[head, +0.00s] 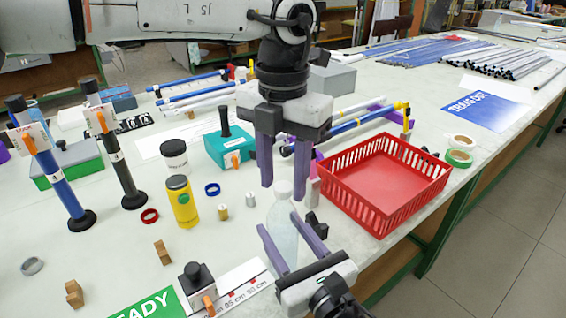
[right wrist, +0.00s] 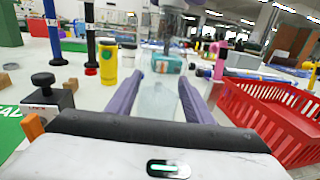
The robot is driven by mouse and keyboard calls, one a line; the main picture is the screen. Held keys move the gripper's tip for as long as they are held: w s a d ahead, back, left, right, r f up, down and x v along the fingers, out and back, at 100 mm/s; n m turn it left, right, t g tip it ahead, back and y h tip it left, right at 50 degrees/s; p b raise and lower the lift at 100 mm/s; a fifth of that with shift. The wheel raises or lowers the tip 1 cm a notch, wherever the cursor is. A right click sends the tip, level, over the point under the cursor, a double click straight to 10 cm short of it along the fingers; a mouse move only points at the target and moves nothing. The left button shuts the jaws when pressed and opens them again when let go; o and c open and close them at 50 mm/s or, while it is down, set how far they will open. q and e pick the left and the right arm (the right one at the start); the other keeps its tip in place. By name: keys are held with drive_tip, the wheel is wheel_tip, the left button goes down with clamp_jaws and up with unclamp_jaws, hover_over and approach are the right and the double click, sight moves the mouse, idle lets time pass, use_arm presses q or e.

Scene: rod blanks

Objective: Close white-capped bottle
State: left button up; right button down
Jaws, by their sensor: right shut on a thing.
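The clear bottle (head: 283,238) stands upright near the table's front, with its white cap (head: 283,188) on top. My right gripper (head: 282,222) is shut on the bottle's body, one finger on each side. In the right wrist view the pale bottle body (right wrist: 158,100) shows between the two purple fingers. My left gripper (head: 281,182) comes from above and points straight down. Its fingers are apart, with the tips at about the cap's height, one on each side of it. I cannot tell whether they touch the cap or how tightly it sits.
A red basket (head: 385,182) stands close on the right. A yellow jar (head: 182,203), a white jar (head: 174,158) and a teal box (head: 230,150) stand to the left and behind. A black-knobbed block (head: 196,282) is at the front left. Small rings and wooden blocks lie around.

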use_arm(q)
drive_tip(key=shift+c, duration=0.5)
clamp_jaws()
drive_tip(key=shift+o, duration=1.2)
unclamp_jaws()
wheel_tip(320, 180, up, 12)
